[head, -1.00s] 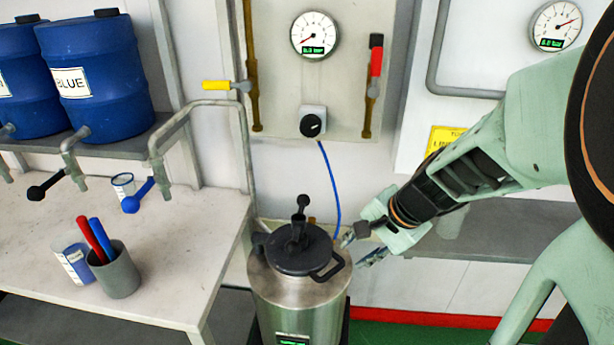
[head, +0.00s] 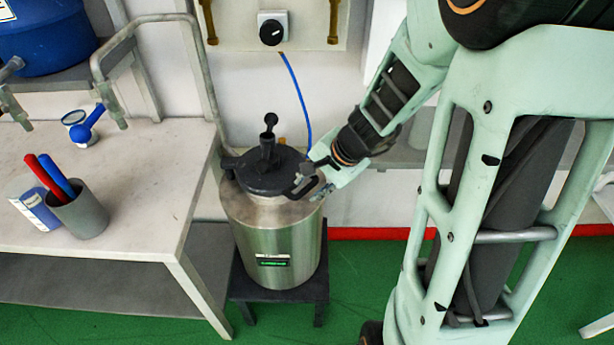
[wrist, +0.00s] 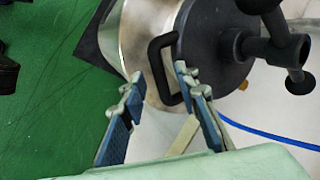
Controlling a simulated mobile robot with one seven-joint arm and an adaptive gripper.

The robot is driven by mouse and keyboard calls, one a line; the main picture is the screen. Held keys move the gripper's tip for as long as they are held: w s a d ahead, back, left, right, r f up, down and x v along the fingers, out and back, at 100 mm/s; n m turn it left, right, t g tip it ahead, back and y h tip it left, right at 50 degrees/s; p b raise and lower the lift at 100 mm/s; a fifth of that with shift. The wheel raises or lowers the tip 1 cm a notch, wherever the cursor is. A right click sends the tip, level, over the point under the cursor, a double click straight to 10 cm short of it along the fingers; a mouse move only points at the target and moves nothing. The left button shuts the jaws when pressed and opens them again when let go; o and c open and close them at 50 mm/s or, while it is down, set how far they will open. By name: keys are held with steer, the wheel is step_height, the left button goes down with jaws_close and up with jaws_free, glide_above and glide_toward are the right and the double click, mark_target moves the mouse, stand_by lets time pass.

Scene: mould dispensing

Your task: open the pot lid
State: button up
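The steel pot (head: 275,235) stands upright on a low black stand, with its dark lid (head: 262,182) on top. The lid carries a black knobbed clamp (head: 268,145) and a side loop handle. In the wrist view the lid (wrist: 215,45) is at upper right and its loop handle (wrist: 157,75) reaches between my fingers. My gripper (head: 312,186) is at the right edge of the lid. In the wrist view my gripper (wrist: 157,78) is open, one finger on each side of the handle's outer bar. I see gaps there, not a closed grip.
A pipe (head: 150,18) and blue hose (head: 300,95) run behind the pot. Green floor (head: 370,270) is open right of the pot.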

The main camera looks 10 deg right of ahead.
jaws_close()
stand_by(0.4)
steer(key=shift+a, duration=0.15)
